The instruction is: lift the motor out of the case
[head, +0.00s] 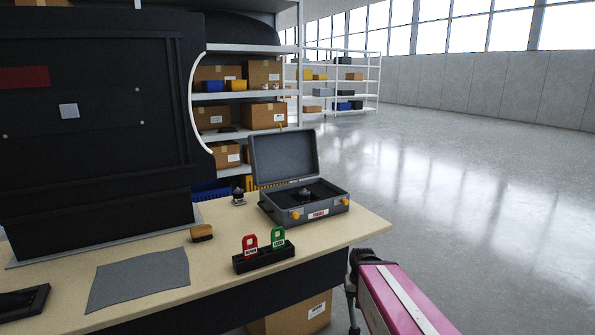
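The grey case (335,208) stands open near the right end of the workbench, its lid raised at the back. It has orange latches and a red-and-white label on its front. A small dark object, apparently the motor (305,194), sits in the dark interior; its lower part is hidden. My gripper (353,290) is at the lower right, in front of and below the case, beyond the bench's edge and apart from the case. It is seen edge-on beside my pink arm, so its opening and whether it holds anything cannot be made out.
The wooden workbench (220,229) carries a black holder (265,260) with red and green tags, a brush (202,233), a grey cloth (140,278) and a small dark part (238,197). A large black panel stands left. Open floor lies right.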

